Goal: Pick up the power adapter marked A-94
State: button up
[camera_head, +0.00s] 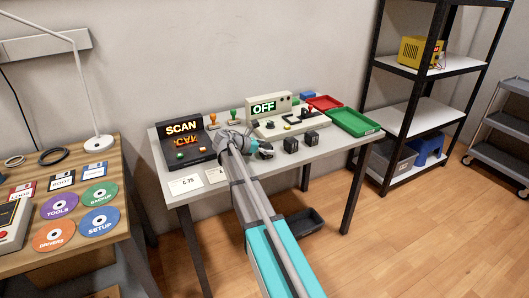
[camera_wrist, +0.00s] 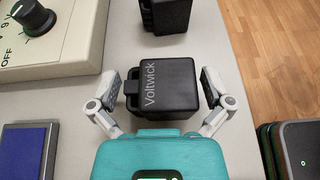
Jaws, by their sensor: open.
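Two black block-shaped power adapters stand on the white table in the head view, a nearer one (camera_head: 290,145) and one to its right (camera_head: 311,137). In the wrist view a black adapter (camera_wrist: 168,108) with "Voltwick" on its top lies between my fingers, with a gap on each side. The other black adapter (camera_wrist: 165,16) is beyond it, cut by the top edge. No A-94 marking is readable on either. My gripper (camera_wrist: 160,82) is open and empty; in the head view it (camera_head: 264,150) is just left of the adapters.
A beige console with an OFF display (camera_head: 264,106) stands behind the adapters. A scan station (camera_head: 184,140) is at left. Green (camera_head: 355,122) and red (camera_head: 324,103) trays are at the right end. In the wrist view, a blue-topped object (camera_wrist: 28,148) is at left.

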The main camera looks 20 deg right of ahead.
jog(key=c, duration=1.1)
jog(key=shift+r, duration=0.2)
jog(key=shift+r+p, duration=0.75)
jog(key=shift+p, duration=0.25)
jog(key=s+r+p, duration=0.3)
jog(key=s, duration=0.1)
jog(key=s+d+r+p, duration=0.1)
jog(key=s+r+p, duration=0.3)
jog(key=s, duration=0.1)
jog(key=s+r+p, duration=0.4)
jog(key=s, duration=0.1)
jog(key=shift+d, duration=0.25)
